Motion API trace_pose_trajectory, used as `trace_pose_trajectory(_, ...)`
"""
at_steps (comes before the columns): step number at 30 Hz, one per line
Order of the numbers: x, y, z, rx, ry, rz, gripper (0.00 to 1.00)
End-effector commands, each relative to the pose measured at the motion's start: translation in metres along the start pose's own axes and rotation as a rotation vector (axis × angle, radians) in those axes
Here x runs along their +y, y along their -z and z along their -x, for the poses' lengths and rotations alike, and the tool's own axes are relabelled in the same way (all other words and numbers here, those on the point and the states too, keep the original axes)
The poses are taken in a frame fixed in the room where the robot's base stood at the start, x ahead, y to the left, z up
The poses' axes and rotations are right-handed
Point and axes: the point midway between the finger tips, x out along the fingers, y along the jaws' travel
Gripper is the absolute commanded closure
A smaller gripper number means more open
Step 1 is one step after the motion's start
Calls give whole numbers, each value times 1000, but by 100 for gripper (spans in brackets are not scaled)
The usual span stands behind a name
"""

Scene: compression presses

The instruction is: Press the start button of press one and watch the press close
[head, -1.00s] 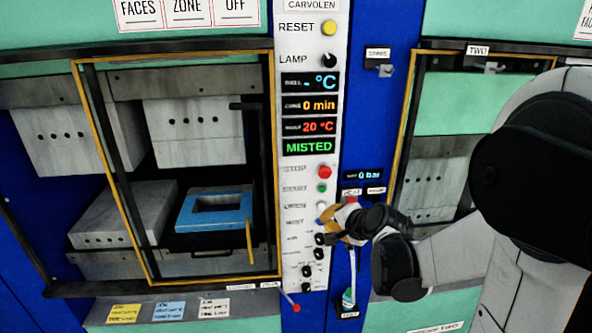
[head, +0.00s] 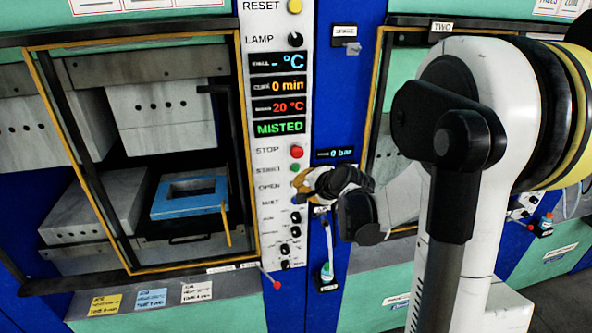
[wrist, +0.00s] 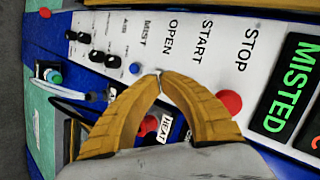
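The control panel (head: 270,160) of press one carries a red STOP button (head: 296,152) with the green START button (head: 295,168) just below it. My gripper (head: 298,182) has its yellow fingers beside the panel, just under START, at the OPEN row. In the wrist view the fingertips (wrist: 159,74) meet, with nothing seen between them. There the fingers hide the START and OPEN buttons; the red STOP button (wrist: 231,103) shows beside them. Contact with the panel cannot be told. Press one (head: 150,150) stands with a gap between its upper and lower blocks, a blue frame (head: 190,192) inside.
The panel displays read MISTED (head: 279,128), 0 min and 20 °C. A lever with a red tip (head: 277,285) sticks out below the panel. A hose (head: 329,240) hangs right of it. Press two (head: 385,150) is partly behind my arm. A blue button (wrist: 134,68) sits near the fingertips.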

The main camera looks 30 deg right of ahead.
Motion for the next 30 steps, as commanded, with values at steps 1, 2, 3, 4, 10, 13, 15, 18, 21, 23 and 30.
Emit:
trace_pose_trajectory(1, -4, 3, -6, -1, 0, 0, 100)
trace_pose_trajectory(2, -5, 4, -9, 0, 0, 1, 100)
trace_pose_trajectory(3, -6, 6, -13, 0, 0, 1, 100)
trace_pose_trajectory(4, -8, 8, -16, 0, 0, 1, 100)
trace_pose_trajectory(10, -14, 14, -27, 0, 0, 2, 100)
trace_pose_trajectory(13, -15, 15, -29, 0, 0, 2, 100)
trace_pose_trajectory(15, -16, 16, -30, 0, 0, 1, 100)
trace_pose_trajectory(18, -16, 16, -30, 0, 0, 1, 100)
trace_pose_trajectory(21, -16, 16, -30, 0, 0, 1, 100)
trace_pose_trajectory(23, -16, 16, -30, 0, 0, 1, 100)
trace_pose_trajectory(30, -16, 16, -30, 0, 0, 1, 100)
